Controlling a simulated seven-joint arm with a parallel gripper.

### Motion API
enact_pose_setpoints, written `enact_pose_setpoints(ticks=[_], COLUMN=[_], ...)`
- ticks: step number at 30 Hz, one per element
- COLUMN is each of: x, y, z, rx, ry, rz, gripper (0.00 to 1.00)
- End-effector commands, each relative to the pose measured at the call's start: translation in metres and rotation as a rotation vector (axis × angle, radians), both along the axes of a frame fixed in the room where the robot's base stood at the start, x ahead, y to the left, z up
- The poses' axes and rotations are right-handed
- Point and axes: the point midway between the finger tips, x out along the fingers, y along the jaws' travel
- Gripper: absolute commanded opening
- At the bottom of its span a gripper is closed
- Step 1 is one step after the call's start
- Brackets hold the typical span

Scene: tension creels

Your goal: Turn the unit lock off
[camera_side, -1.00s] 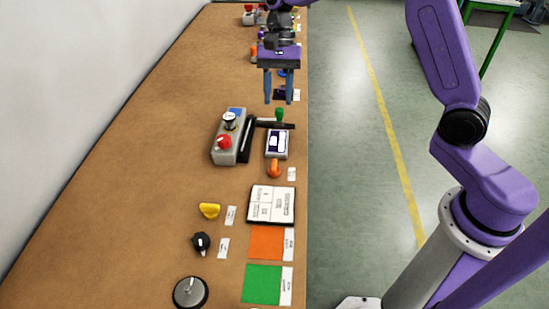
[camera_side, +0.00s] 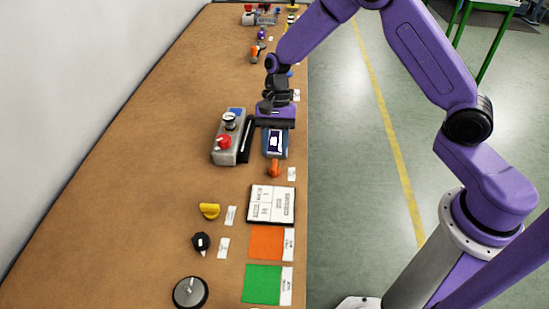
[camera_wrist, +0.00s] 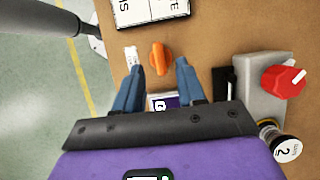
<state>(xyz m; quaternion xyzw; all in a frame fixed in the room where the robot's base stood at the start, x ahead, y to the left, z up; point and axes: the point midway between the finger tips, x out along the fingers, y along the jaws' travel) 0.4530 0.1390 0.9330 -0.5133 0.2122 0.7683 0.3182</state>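Which control is the unit lock cannot be told, since the small labels are unreadable. An orange knob (camera_side: 274,170) stands at the table's right side, next to a small white label; it also shows in the wrist view (camera_wrist: 160,58). My gripper (camera_side: 276,155) is just beyond it, pointing down over a small box with a lit screen (camera_side: 275,141). In the wrist view my gripper (camera_wrist: 160,66) is open, with the orange knob between and slightly ahead of the fingertips. Nothing is held. Whether a finger touches the knob cannot be seen.
A grey box (camera_side: 228,152) with a red knob (camera_side: 223,142) and a black-and-white dial (camera_side: 229,122) stands left of my gripper. Nearer are a white panel (camera_side: 271,204), yellow knob (camera_side: 209,210), black knob (camera_side: 201,242), and orange and green cards. The table's left side is bare.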

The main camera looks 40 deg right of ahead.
Motion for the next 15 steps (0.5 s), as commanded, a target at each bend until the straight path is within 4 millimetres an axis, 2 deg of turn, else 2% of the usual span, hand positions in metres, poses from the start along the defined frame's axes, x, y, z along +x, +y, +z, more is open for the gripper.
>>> enact_pose_setpoints(ticks=[6,15], x=[-0.008,-0.011], y=[0.007,0.01], z=[-0.027,-0.036], rx=[-0.001,0.0], ry=[0.002,0.0], rz=[0.0,0.0], gripper=[0.39,0.39])
